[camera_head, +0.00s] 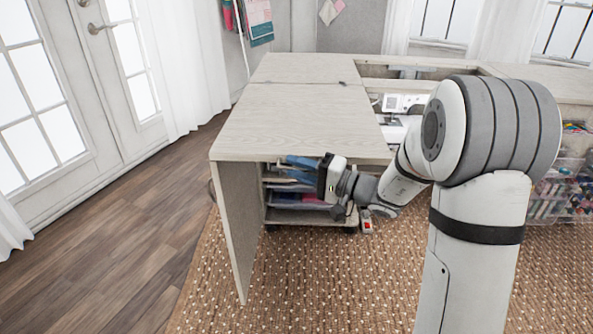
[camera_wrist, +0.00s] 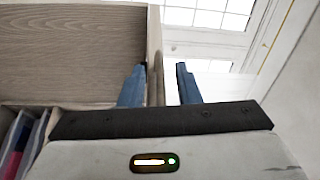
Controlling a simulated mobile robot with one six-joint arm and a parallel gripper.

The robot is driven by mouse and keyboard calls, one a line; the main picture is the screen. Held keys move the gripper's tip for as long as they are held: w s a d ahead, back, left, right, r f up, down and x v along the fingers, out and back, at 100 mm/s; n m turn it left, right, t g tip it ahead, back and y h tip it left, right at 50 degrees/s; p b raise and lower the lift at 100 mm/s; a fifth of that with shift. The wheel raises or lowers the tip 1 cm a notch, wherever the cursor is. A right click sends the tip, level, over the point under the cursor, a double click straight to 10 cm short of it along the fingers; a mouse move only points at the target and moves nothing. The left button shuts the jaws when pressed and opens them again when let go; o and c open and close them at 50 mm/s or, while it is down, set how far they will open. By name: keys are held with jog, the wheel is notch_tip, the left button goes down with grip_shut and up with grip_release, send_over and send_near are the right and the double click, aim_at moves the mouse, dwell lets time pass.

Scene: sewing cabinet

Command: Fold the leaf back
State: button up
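The wood-grain leaf (camera_head: 290,125) lies flat and level, extended toward the front of the cabinet. A tall matching support panel (camera_head: 237,225) stands upright under its left side. My gripper (camera_head: 295,168) is at the leaf's front edge, its blue fingers pointing left. In the wrist view my gripper (camera_wrist: 160,84) has its fingers apart with a thin wooden board edge (camera_wrist: 154,45) between them. The left finger is close to it; a gap shows on the right finger's side. I cannot tell whether either finger touches.
Shelves with coloured items (camera_head: 300,195) sit under the leaf. A white sewing machine (camera_head: 398,105) is in the cabinet behind. Clear drawers of thread (camera_head: 560,190) stand at the right. A woven rug (camera_head: 330,285) covers the floor; the wood floor (camera_head: 125,250) at left is clear.

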jog(key=shift+w+a, duration=0.1)
jog(key=shift+a, duration=0.1)
jog(key=shift+c, duration=0.2)
grip_shut()
dwell(0.4)
